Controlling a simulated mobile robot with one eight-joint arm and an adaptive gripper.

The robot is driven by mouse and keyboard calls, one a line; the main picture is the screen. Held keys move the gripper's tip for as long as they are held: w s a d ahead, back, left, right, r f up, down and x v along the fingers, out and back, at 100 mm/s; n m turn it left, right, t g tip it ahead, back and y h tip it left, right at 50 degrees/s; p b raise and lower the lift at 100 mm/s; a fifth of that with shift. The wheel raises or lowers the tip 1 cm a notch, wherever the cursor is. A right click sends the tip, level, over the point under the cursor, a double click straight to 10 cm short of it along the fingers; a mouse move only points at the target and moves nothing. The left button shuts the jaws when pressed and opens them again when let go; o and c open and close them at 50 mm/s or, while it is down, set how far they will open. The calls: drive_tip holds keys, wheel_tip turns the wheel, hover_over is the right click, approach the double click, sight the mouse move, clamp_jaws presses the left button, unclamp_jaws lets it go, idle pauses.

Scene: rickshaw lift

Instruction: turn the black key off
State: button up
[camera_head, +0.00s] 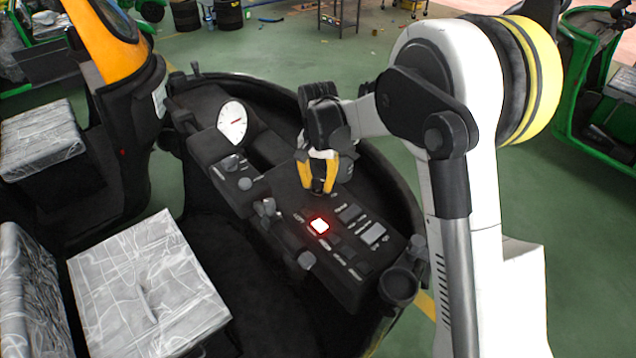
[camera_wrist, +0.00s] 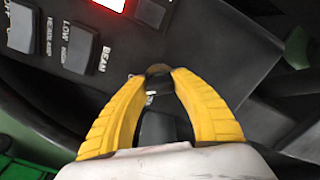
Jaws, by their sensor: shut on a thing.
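My gripper (camera_wrist: 158,80) shows in the wrist view with its two yellow fingers drawn together at the tips on the black key (camera_wrist: 153,97), a small piece at the panel whose head is mostly hidden between the fingers. In the head view my gripper (camera_head: 318,176) is over the upper part of the black dashboard panel (camera_head: 290,210), and it hides the key there. I cannot tell which way the key is turned.
A lit red button (camera_head: 319,225) sits below my gripper on the panel, with several switches around it. A white dial (camera_head: 232,121) is at the upper left. A labelled rocker switch (camera_wrist: 80,50) is close to the fingers. Wrapped seats (camera_head: 150,285) lie lower left.

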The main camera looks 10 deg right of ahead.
sight(318, 179)
drive_tip(key=n+b, duration=0.1)
drive_tip(key=n, duration=0.4)
drive_tip(key=shift+n, duration=0.4)
drive_tip(key=n, duration=0.5)
idle(0.4)
drive_tip(key=o, duration=1.2)
wheel_tip(318, 179, up, 12)
